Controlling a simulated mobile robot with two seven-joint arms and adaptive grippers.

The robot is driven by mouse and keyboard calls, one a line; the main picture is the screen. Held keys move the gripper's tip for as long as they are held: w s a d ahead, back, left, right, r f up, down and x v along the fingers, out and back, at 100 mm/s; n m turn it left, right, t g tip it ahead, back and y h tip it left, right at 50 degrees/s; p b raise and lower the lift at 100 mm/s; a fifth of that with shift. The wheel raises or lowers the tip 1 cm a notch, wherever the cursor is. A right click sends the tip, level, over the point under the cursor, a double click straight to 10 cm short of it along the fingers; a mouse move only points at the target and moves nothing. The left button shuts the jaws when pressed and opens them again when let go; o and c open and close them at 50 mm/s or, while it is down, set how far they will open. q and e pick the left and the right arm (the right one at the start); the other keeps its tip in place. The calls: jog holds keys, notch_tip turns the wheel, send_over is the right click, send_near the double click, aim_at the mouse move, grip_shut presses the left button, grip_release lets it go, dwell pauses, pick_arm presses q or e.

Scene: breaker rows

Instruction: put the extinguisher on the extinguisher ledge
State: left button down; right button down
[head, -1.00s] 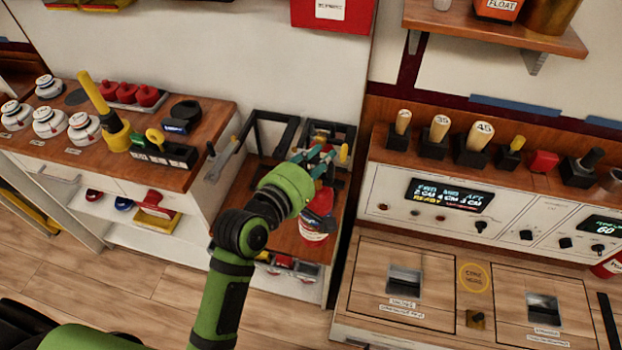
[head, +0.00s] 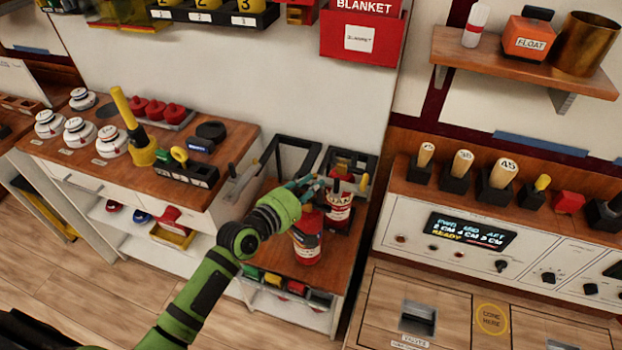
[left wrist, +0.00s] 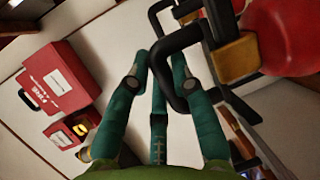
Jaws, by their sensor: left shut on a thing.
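A red extinguisher (head: 307,247) with a dark and pale label hangs upright or stands just below my left gripper (head: 308,186) in the head view. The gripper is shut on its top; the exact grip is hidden. In the left wrist view, a black loop (left wrist: 163,68) lies between the teal fingers (left wrist: 158,85), and a red rounded body (left wrist: 285,35) fills the top right corner. A second red extinguisher (head: 341,211) with a white-lettered label is close behind, at the black rack (head: 362,163). The wooden ledge (head: 333,262) lies beneath them. I cannot tell if the front extinguisher touches it. My right gripper is not in view.
A counter (head: 90,170) with white-capped jars and a yellow tool stands left. A control panel (head: 440,235) with knobs stands right. A red blanket box (head: 362,40) hangs above. Small coloured items sit in a tray (head: 290,285) below the ledge.

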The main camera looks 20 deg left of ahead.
pick_arm(q)
jog(key=shift+w+a+f+t, duration=0.1)
jog(key=shift+w+f+t, duration=0.1)
jog(key=shift+t, duration=0.1)
jog(key=c, duration=1.4)
grip_release()
jog(key=shift+s+f, duration=0.2)
jog(key=shift+f, duration=0.35)
jog(key=o, duration=0.3)
jog(key=shift+s+r, duration=0.1)
